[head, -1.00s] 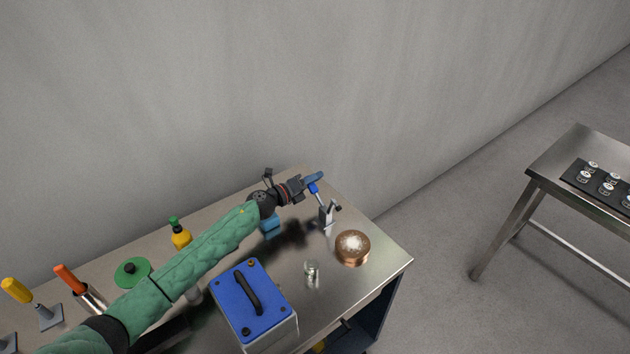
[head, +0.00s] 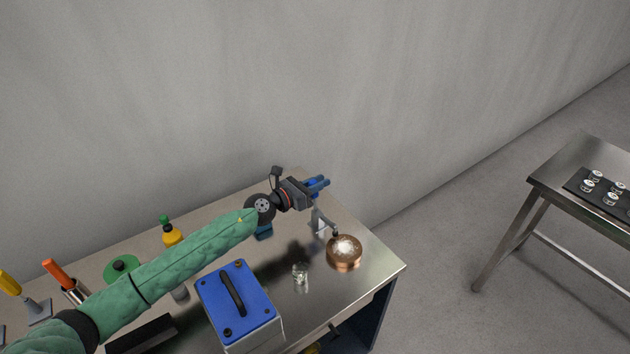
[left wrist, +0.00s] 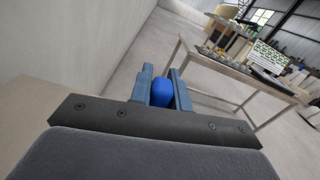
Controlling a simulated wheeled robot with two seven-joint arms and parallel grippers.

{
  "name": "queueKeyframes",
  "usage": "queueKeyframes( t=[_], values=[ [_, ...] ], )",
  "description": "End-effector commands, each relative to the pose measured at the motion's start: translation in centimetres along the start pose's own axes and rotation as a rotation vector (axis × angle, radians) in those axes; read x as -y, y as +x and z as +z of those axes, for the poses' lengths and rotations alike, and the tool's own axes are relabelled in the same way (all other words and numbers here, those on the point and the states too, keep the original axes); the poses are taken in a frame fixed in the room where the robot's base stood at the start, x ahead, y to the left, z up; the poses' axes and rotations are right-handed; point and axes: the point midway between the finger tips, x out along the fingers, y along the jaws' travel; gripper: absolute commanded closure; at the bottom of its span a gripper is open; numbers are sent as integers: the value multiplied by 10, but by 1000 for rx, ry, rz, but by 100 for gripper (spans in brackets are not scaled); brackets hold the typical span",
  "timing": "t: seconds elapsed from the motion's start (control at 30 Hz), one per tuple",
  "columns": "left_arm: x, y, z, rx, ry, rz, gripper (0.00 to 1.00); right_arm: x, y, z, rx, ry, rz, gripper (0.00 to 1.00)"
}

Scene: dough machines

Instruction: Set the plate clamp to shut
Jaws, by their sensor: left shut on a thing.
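The plate clamp (head: 320,224) is a small grey metal toggle clamp near the far right end of the steel bench. Its arm slopes down to the right and ends in a dark tip just beside the copper bowl. Its blue handle (left wrist: 162,93) sits between my left fingers in the left wrist view. My left gripper (head: 319,186) is above the clamp, shut on that handle. In the head view the fingers mostly cover the handle. My right gripper is in no view.
A small glass jar (head: 300,271) and a blue-topped box (head: 235,300) stand in front. A yellow bottle (head: 172,235) is left. Another steel table (head: 590,160) is far right.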

Motion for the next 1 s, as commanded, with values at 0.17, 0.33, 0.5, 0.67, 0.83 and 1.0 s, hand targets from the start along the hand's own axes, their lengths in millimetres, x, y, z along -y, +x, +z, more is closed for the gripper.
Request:
queueKeyframes(
  t=[0.17, 0.33, 0.5, 0.67, 0.83, 1.0],
  values=[
    [9, 0, -1, -2, 88, -2, 100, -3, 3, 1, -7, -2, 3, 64],
    [13, 0, -2, -1, 140, -1, 100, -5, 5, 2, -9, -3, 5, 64],
    [15, 0, -2, -1, 164, -1, 100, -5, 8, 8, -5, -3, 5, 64],
    [16, 0, -3, -2, 169, -1, 100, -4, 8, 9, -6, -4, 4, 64],
    [16, 0, -3, -2, 168, -2, 100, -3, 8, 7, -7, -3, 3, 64],
    [16, 0, -3, -2, 168, -2, 60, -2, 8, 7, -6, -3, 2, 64]
  ],
)
